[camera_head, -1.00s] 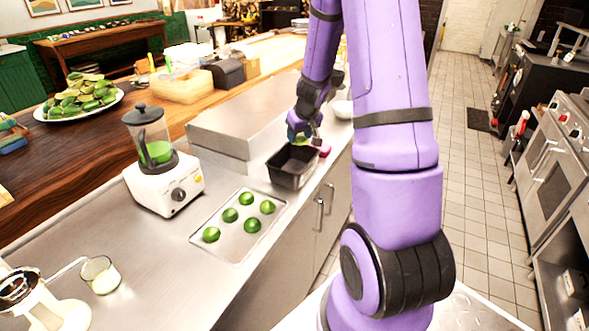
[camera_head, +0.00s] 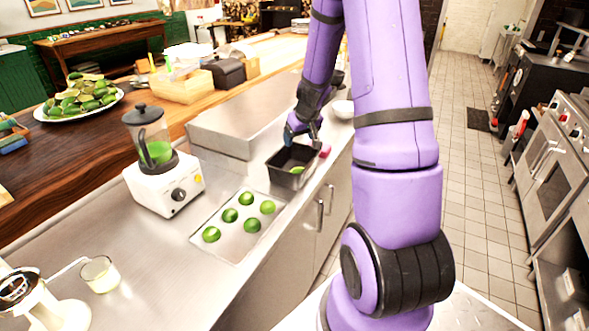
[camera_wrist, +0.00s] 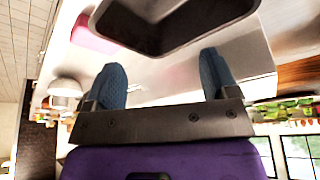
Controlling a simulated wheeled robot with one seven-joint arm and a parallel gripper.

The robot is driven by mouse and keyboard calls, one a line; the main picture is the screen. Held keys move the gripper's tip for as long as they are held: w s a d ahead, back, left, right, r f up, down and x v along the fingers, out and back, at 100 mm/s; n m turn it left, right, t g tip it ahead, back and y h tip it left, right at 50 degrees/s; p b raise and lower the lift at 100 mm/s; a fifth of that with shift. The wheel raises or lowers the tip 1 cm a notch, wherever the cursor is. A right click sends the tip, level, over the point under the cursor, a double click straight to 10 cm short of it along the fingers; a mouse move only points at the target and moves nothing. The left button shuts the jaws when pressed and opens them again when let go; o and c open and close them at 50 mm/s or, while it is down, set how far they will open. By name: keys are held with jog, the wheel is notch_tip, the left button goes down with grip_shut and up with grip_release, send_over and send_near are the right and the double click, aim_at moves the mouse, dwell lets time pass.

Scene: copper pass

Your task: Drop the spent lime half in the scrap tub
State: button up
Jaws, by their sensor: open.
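The scrap tub (camera_head: 290,178) is a dark rectangular tub on the steel counter, right of the lime tray. A green lime half (camera_head: 297,170) shows inside it. My gripper (camera_head: 301,138) is just above and behind the tub's far edge. In the wrist view my gripper (camera_wrist: 160,80) has its two blue fingertips spread wide with nothing between them. The tub (camera_wrist: 165,35) also shows there beyond the fingertips; the lime half is not visible in that view.
A steel tray (camera_head: 228,242) holds several green limes. A blender (camera_head: 157,165) stands left of the tub, and a juicer (camera_head: 35,300) with a glass (camera_head: 100,273) is at front left. A pink item (camera_head: 325,150) and a white bowl (camera_head: 343,109) are near the tub.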

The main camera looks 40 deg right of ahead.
jog(key=v, duration=1)
jog(key=shift+s+r, duration=0.15)
jog(key=s+a+r+n+y, duration=0.1)
jog(key=s+a+r, duration=0.25)
jog(key=a, duration=0.25)
jog(key=s+a+r+t, duration=0.1)
jog(key=s+a+r, duration=0.1)
jog(key=a+r, duration=0.35)
jog(key=s+a+r+n+y, duration=0.1)
jog(key=s+a+r, duration=0.1)
jog(key=a+r, duration=0.3)
jog(key=s+a+r, duration=0.1)
jog(key=s+a, duration=0.3)
jog(key=s, duration=0.3)
jog(key=s+a+r+h, duration=0.1)
jog(key=s+a, duration=0.4)
jog(key=s, duration=0.2)
jog(key=shift+s+r+n, duration=0.3)
jog(key=shift+n, duration=0.1)
